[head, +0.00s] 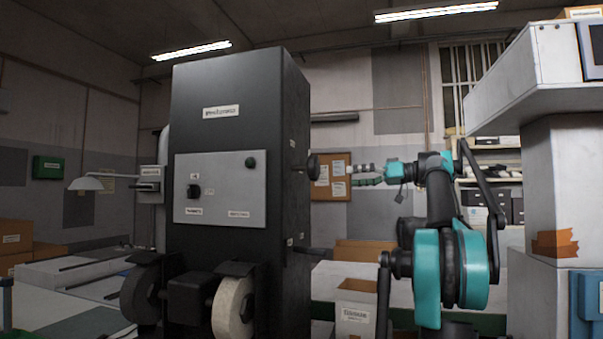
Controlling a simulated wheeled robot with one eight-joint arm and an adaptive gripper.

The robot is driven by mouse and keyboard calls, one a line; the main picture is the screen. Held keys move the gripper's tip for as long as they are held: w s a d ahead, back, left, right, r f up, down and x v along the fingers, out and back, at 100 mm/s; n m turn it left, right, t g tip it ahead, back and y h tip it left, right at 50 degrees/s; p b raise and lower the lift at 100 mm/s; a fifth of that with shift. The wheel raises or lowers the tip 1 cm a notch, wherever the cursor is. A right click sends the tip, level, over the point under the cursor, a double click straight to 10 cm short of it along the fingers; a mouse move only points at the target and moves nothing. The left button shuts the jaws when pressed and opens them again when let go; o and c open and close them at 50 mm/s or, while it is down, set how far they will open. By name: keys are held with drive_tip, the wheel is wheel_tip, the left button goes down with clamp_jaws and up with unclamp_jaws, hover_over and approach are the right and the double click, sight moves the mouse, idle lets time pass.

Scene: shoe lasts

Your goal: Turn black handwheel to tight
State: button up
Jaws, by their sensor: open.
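The black handwheel (314,167) sticks out from the right side of the tall black machine (238,110), seen nearly edge-on. My gripper (352,175) is right of the handwheel at about the same height, with its fingers pointing left toward it. The gripper is open and empty. In the picture a small gap shows between the fingertips and the wheel, so they look apart. The distance in depth is hard to judge. No tight mark or pointer can be made out on the wheel.
Grinding wheels (232,306) stand low at the machine's front, below a grey panel (220,188) with black knobs. A black rod sticks out of the machine's right side below the handwheel. A large pale machine (555,200) stands at right.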

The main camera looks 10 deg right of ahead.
sight(313, 168)
drive_tip(key=r+x, duration=0.1)
drive_tip(key=x, duration=0.7)
drive_tip(key=r+x, duration=0.2)
drive_tip(key=x, duration=0.6)
drive_tip(key=shift+w+r+n, duration=0.25)
drive_tip(key=shift+w+n, duration=0.05)
drive_tip(key=shift+w, duration=0.1)
drive_tip(key=shift+a, duration=0.15)
drive_tip(key=c, duration=1.2)
